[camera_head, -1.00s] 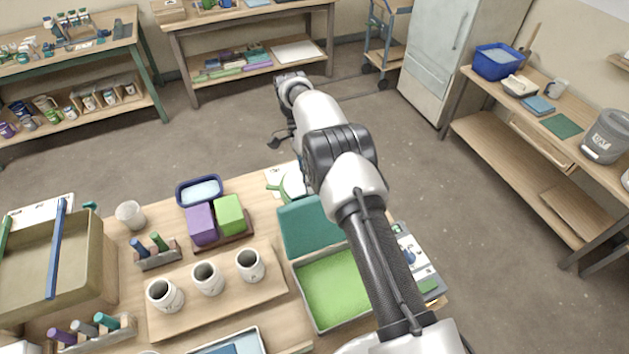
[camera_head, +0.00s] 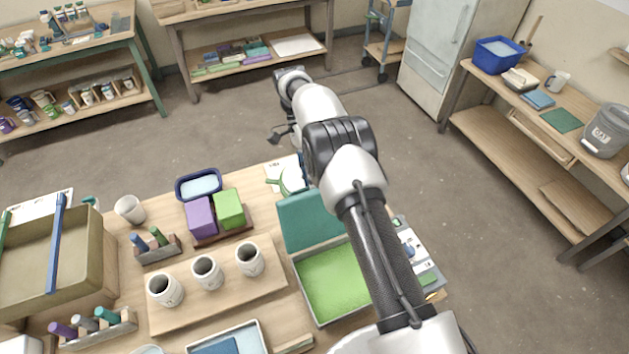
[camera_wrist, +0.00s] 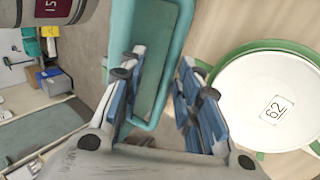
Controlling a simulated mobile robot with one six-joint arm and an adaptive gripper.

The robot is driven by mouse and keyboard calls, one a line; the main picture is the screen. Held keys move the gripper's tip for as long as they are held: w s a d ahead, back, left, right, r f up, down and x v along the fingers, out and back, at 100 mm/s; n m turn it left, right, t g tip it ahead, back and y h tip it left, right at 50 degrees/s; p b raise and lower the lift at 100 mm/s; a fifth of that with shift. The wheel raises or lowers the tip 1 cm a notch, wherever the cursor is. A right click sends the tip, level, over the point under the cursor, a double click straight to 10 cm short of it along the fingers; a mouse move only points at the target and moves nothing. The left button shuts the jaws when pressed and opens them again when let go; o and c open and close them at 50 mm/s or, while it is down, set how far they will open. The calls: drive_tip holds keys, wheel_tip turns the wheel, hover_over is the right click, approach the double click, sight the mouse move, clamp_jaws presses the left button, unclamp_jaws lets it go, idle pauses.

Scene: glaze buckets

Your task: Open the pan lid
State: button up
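The pan (camera_head: 335,282) is a grey tray with a bright green inside, at the front edge of the table in the head view. Its teal lid (camera_head: 305,222) stands raised along the pan's far side, tilted up and clear of the green inside. In the wrist view the teal lid (camera_wrist: 152,62) lies beyond and between my fingers. My gripper (camera_wrist: 157,90) is open, its blue-padded fingers apart with nothing clearly held. I cannot tell whether a finger touches the lid. In the head view my arm hides most of the gripper; a bit of blue shows beside it.
A white round piece with a green rim and label 62 (camera_wrist: 265,100) lies right of my fingers in the wrist view. Purple and green blocks (camera_head: 202,216), a blue tub (camera_head: 199,186) and white cups (camera_head: 206,272) stand left of the pan. The floor beyond the table is clear.

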wheel_tip(320, 180, up, 8)
drive_tip(key=shift+r, duration=0.15)
drive_tip(key=shift+r, duration=0.1)
idle(0.5)
drive_tip(key=s+d+r+n+t+y+b, duration=0.1)
drive_tip(key=s+d+r+n+t+b, duration=0.15)
drive_tip(key=s+r, duration=0.35)
drive_tip(key=s+d+r+n+t+y+b, duration=0.1)
drive_tip(key=s+d+r+n+t+b, duration=0.2)
drive_tip(key=r, duration=0.5)
drive_tip(key=s+d+f+n+t+b, duration=0.1)
drive_tip(key=s+d+f+n+t, duration=0.1)
drive_tip(key=s, duration=0.5)
drive_tip(key=s+d+f+n+t+b, duration=0.1)
drive_tip(key=s+f+n+t, duration=0.1)
drive_tip(key=s, duration=0.5)
drive_tip(key=s+d+f+n+t+b, duration=0.1)
drive_tip(key=s+d+f+n+t, duration=0.1)
drive_tip(key=s+f+n, duration=0.2)
drive_tip(key=s, duration=0.3)
drive_tip(key=shift+s+d+b, duration=0.25)
drive_tip(key=shift+d+b, duration=0.05)
drive_tip(key=shift+n, duration=0.25)
